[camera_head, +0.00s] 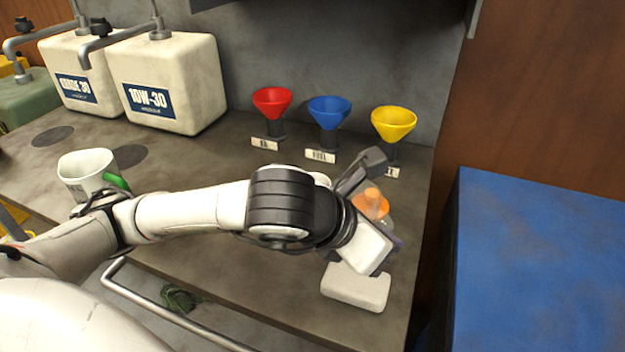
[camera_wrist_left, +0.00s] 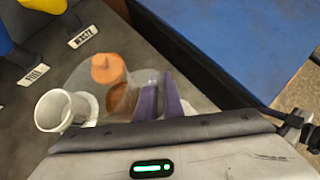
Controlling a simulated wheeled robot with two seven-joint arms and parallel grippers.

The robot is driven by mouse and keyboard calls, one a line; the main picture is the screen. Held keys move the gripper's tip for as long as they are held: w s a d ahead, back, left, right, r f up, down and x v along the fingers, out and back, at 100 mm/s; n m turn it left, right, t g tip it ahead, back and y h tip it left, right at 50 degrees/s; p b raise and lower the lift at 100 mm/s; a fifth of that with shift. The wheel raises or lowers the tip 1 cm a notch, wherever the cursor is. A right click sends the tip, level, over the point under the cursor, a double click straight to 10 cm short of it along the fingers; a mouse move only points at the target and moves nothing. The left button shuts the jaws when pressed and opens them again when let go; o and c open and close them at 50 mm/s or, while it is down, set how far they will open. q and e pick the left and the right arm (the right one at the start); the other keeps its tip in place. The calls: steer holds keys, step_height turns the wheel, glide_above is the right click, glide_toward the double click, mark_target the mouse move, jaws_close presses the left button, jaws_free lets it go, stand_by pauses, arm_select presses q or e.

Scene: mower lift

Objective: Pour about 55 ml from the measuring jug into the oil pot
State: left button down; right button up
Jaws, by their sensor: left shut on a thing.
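My left gripper (camera_head: 385,235) is over the right part of the bench, with its jaws largely hidden by the wrist in the head view. In the left wrist view its purple fingers (camera_wrist_left: 161,96) are close together at the edge of a clear vessel (camera_wrist_left: 82,76), on which they seem shut. An orange knob-like piece (camera_wrist_left: 107,68) and amber colour show in or through the vessel; I cannot tell which. The orange piece also shows in the head view (camera_head: 371,203). A white open cup (camera_wrist_left: 60,112) stands beside it. A whitish jug (camera_head: 86,165) with a green handle stands at left, partly behind my arm.
Red (camera_head: 272,101), blue (camera_head: 329,111) and yellow (camera_head: 394,123) funnels stand along the back with labels. Two cream oil containers (camera_head: 168,78) with taps are at back left. A white block (camera_head: 356,286) lies near the front edge. A blue surface (camera_head: 545,265) is at right.

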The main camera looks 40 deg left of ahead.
mark_target(372, 218)
arm_select(q)
steer(key=shift+w+a+r+n+h+p, duration=0.2)
steer(key=shift+a+r+n+h+p, duration=0.3)
steer(key=shift+r+p, duration=0.4)
steer(key=shift+w+a+r+g+h+p, duration=0.1)
steer(key=shift+a+r+g+h+p, duration=0.25)
steer(key=shift+a+h+p, duration=0.25)
steer(key=w+a+r+n+h+p, duration=0.2)
steer(key=a+r+n+h, duration=0.3)
steer(key=a+r+h, duration=0.2)
steer(key=shift+w+a+r+n+h, duration=0.15)
steer(key=shift+w+r+n+h, duration=0.15)
steer(key=shift+r+h, duration=0.3)
